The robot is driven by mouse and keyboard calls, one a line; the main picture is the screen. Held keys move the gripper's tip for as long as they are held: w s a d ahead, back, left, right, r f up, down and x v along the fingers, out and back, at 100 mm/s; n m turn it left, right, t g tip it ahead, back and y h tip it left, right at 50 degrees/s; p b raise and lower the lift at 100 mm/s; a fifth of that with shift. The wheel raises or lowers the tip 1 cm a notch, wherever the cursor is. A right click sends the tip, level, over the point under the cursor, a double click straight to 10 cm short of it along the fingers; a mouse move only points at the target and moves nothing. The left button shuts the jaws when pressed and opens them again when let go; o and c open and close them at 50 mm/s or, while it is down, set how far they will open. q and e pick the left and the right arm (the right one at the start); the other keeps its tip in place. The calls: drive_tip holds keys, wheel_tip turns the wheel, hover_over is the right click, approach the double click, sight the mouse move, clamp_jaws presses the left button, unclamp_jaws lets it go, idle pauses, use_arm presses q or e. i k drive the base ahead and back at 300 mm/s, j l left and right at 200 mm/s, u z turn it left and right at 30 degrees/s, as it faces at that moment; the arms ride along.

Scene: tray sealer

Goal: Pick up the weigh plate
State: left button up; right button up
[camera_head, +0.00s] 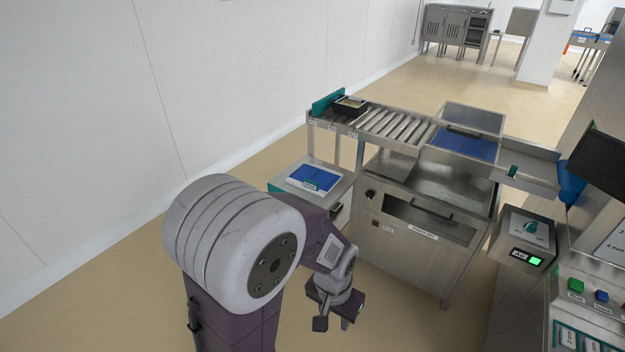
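A flat blue plate (315,177) with a pale border and a small green label at its front edge lies on a low steel stand left of the machine. It looks like the weigh plate, but I cannot read its label. My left gripper (334,321) hangs low in front of the stand, nearer to me and apart from the plate. It is small and seen from above, and I cannot tell how far its fingers are apart. I see nothing held in it. My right gripper is out of view.
The steel sealing machine (415,235) stands right of the stand. A roller conveyor (395,124) with a dark tray (350,104) runs above and behind the plate. A control box (523,240) with a green light is at right. Floor is free around my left arm.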

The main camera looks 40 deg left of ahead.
sight(314, 178)
drive_tip(key=i+j+u, duration=0.15)
drive_tip(key=i+j, duration=1.65)
drive_tip(key=j, duration=0.15)
